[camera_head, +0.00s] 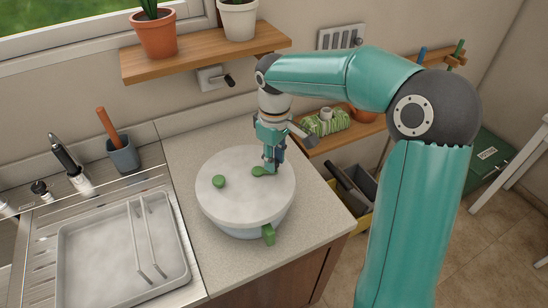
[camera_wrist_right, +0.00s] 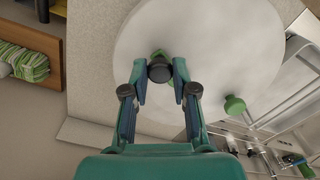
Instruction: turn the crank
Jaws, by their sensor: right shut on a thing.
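A round pot-like bowl (camera_head: 240,229) with a pale flat lid (camera_head: 240,200) stands on the counter. On the lid a green crank piece (camera_head: 258,171) sits at my right gripper (camera_head: 271,167), which comes down from above. In the right wrist view my right gripper (camera_wrist_right: 160,75) is shut, its fingers on either side of a dark round knob (camera_wrist_right: 160,69) with green just beyond it. A separate green knob (camera_head: 218,182) stands on the left of the lid; it also shows in the wrist view (camera_wrist_right: 235,105). My left gripper is not in view.
A sink with a metal tray (camera_head: 110,250) lies left, with a grey cup (camera_head: 122,155) behind. A wooden shelf (camera_head: 190,52) with potted plants hangs above. A green handle (camera_head: 268,234) sticks out at the bowl's front. Bare counter (camera_head: 185,150) lies around it.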

